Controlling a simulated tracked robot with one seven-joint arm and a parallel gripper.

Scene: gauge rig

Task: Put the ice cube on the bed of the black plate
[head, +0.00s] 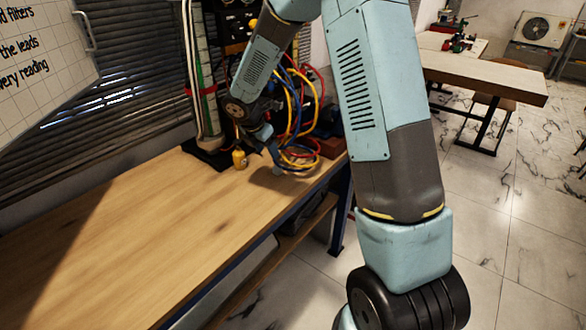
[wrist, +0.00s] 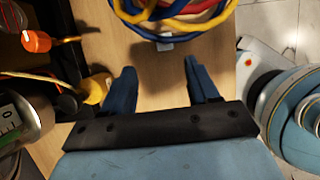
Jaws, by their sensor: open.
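My gripper (wrist: 160,65) is open, with its two blue fingers apart over the wooden bench and nothing between them. A small pale block, which looks like the ice cube (wrist: 165,46), lies just ahead of the fingertips in the wrist view, partly covered by the cables.
Looped red, blue and yellow cables (head: 300,110) hang around my gripper and cross the top of the wrist view (wrist: 180,15). A small yellow object (head: 239,159) stands beside the black plate. The bench's near part (head: 130,230) is clear.

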